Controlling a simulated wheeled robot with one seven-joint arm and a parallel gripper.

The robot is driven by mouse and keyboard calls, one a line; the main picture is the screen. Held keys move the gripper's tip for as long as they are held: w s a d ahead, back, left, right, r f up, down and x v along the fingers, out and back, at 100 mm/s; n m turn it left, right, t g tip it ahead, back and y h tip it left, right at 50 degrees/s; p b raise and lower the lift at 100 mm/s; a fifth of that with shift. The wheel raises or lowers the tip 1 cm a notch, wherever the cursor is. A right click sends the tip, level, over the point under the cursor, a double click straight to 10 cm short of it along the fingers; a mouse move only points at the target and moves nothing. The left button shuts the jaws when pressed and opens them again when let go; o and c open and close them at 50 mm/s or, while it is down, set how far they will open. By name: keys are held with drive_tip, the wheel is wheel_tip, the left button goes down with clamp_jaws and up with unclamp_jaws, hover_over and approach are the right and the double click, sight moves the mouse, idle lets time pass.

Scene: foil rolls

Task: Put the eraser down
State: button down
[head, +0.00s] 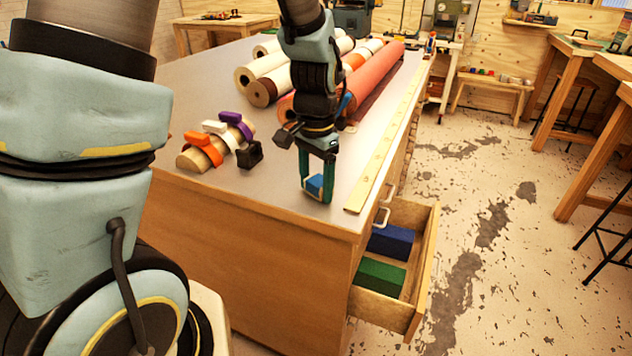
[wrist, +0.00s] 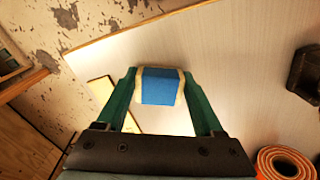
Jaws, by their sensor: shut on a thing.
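The eraser (head: 315,185) is a small block with a blue face and pale edges. My gripper (head: 318,188) is shut on it, one green finger on each side, over the grey tabletop (head: 260,196) near its front right corner. In the wrist view the eraser (wrist: 160,87) sits between the fingertips of my gripper (wrist: 160,90), its blue side toward the camera. I cannot tell whether its underside touches the tabletop.
A long yellow ruler (head: 385,150) lies along the right edge. Rolls (head: 262,90) lie behind. An open drawer (head: 422,270) holds a blue and a green box.

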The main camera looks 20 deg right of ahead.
sight(316, 182)
drive_tip(key=shift+f, duration=0.1)
drive_tip(key=shift+f, duration=0.15)
unclamp_jaws()
wheel_tip(316, 182, up, 12)
drive_tip(key=shift+r+b, duration=0.25)
drive_tip(key=shift+b, duration=0.55)
drive_tip(key=a+f+n, duration=0.2)
drive_tip(key=a+n, duration=0.2)
drive_tip(key=a, duration=0.4)
drive_tip(key=w+a+f+n+t, duration=0.1)
drive_tip(key=a+f+n, duration=0.2)
drive_tip(key=a, duration=0.5)
drive_tip(key=a+f+n, duration=0.3)
drive_tip(key=a+n, duration=0.1)
drive_tip(key=a, duration=0.4)
drive_tip(key=shift+w+a+f+n+t, duration=0.1)
drive_tip(key=shift+w+a+n+t, duration=0.2)
drive_tip(key=shift+a+n, duration=0.1)
